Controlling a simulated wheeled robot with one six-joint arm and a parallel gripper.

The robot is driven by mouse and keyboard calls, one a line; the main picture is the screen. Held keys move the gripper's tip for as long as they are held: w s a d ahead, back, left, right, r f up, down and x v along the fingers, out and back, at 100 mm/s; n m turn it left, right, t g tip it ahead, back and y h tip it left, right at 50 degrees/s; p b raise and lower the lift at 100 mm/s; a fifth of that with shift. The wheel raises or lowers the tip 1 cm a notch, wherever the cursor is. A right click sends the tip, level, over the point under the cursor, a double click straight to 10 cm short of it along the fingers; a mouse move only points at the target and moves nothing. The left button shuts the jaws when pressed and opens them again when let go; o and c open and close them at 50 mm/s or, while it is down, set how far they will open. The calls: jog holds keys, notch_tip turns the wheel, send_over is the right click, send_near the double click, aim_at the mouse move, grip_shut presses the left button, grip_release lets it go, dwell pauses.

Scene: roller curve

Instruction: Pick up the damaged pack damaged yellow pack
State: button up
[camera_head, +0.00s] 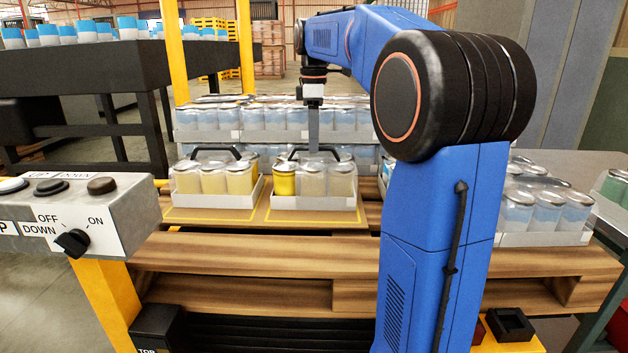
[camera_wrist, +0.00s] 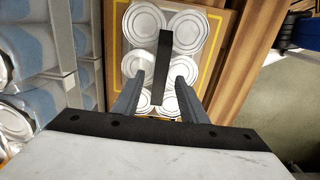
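Two packs with black carry handles stand side by side on the pallet. The left pack (camera_head: 214,180) holds jars with yellow lower parts. The right pack (camera_head: 313,183) holds one fully yellow jar at its left; its other front jars look pale with a little yellow at the bottom. No label shows which is damaged. My gripper (camera_head: 313,148) points down at the handle of the right pack. In the wrist view, my gripper (camera_wrist: 161,76) is open, with its fingers on either side of a black handle (camera_wrist: 164,50) above white round lids (camera_wrist: 145,22). Contact cannot be seen.
Packs of blue-and-white jars (camera_head: 265,118) stand close behind. Another such pack (camera_head: 545,210) sits at the right. A control box (camera_head: 75,215) is at the left front. Wooden pallet boards (camera_head: 240,255) lie bare in front.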

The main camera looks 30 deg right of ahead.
jog(key=shift+f, duration=0.55)
grip_shut()
jog(key=shift+r, duration=0.1)
dwell(0.9)
